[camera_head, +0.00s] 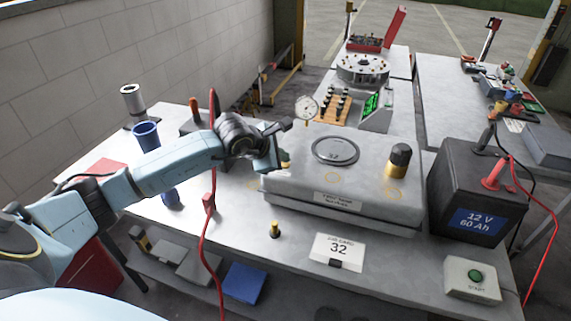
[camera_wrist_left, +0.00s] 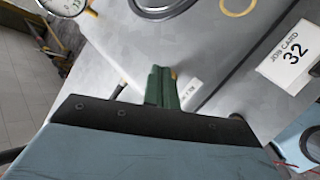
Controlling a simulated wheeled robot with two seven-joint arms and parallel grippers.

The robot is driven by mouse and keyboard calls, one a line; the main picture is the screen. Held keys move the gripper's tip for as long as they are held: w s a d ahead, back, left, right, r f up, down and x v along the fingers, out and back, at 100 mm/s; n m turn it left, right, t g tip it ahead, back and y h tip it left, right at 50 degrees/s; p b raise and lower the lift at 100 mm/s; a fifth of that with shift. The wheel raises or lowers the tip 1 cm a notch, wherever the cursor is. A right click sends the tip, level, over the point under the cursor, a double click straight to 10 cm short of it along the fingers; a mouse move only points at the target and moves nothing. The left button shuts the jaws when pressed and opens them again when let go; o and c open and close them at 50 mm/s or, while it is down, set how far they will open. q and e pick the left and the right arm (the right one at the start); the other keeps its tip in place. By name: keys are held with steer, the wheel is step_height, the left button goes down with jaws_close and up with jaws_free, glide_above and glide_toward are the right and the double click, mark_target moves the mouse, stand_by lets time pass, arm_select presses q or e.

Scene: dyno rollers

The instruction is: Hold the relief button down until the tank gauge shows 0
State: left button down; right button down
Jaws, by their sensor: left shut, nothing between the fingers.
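The gauge (camera_head: 306,107) is a round white dial behind the grey housing (camera_head: 300,190); part of it shows at the top left of the left wrist view (camera_wrist_left: 62,4). Its reading is too small to make out. My left gripper (camera_head: 274,158) is over the housing's left end, with its fingers shut and empty. In the left wrist view the green fingers (camera_wrist_left: 161,78) are together at the housing's edge. A small yellow part shows right beside the fingertips. I cannot tell whether it is the relief button or whether the fingers touch it. My right gripper is out of view.
A black 12 V battery (camera_head: 470,190) stands right of the housing. A job card reading 32 (camera_head: 338,249) and a brass piece (camera_head: 275,230) are in front. Blue cups and a red cable are at left.

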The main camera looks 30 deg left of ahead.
arm_select(q)
steer(key=shift+f+b, duration=0.45)
stand_by(0.3)
steer(key=shift+r, duration=0.15)
stand_by(6.0)
steer(key=shift+r+p, duration=0.35)
steer(key=shift+r, duration=0.4)
steer(key=shift+r, duration=0.1)
steer(key=shift+r+p, duration=1.3)
steer(key=shift+r, duration=1.1)
